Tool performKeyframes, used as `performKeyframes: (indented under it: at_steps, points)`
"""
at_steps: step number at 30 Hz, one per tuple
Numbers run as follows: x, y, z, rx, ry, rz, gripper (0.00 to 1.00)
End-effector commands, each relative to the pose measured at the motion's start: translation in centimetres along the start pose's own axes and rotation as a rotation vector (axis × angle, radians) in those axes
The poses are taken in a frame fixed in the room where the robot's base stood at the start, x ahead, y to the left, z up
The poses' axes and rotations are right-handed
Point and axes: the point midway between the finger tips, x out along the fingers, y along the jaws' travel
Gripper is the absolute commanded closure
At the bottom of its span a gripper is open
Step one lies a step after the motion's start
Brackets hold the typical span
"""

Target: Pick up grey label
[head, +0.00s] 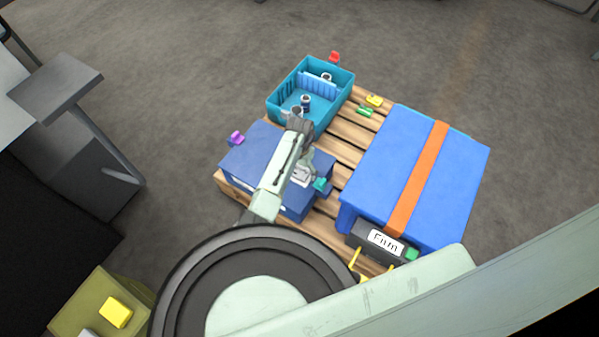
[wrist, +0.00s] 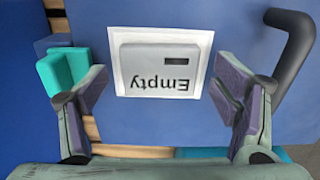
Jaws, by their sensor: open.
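The grey label (wrist: 160,65) reads "Empty", upside down in the wrist view, on a white backing on the lid of a blue box (wrist: 130,18). In the head view the label (head: 301,175) shows small and pale, partly covered by my arm. My gripper (wrist: 160,75) is open and empty. Its fingers stand on either side of the label in the wrist view, with gaps between fingers and label. I cannot tell how high above the lid the fingertips are.
A teal clip (wrist: 62,70) is beside the left finger, and a dark handle (wrist: 292,45) curves beside the right one. On the pallet (head: 350,132) are a teal crate (head: 275,104) and a large blue case with an orange strap (head: 420,180). A purple clip (head: 236,138) sits at the box's left edge.

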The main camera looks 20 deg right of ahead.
Motion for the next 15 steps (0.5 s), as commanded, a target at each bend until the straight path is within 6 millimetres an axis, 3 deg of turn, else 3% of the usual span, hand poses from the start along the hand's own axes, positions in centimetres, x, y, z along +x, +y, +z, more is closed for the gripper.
performKeyframes:
  at_steps: [4,15]
  points:
    - [-0.04,0.02,-0.02,0.0,0.0,0.0,0.19]
    - [-0.06,0.04,-0.02,0.0,0.0,0.0,0.44]
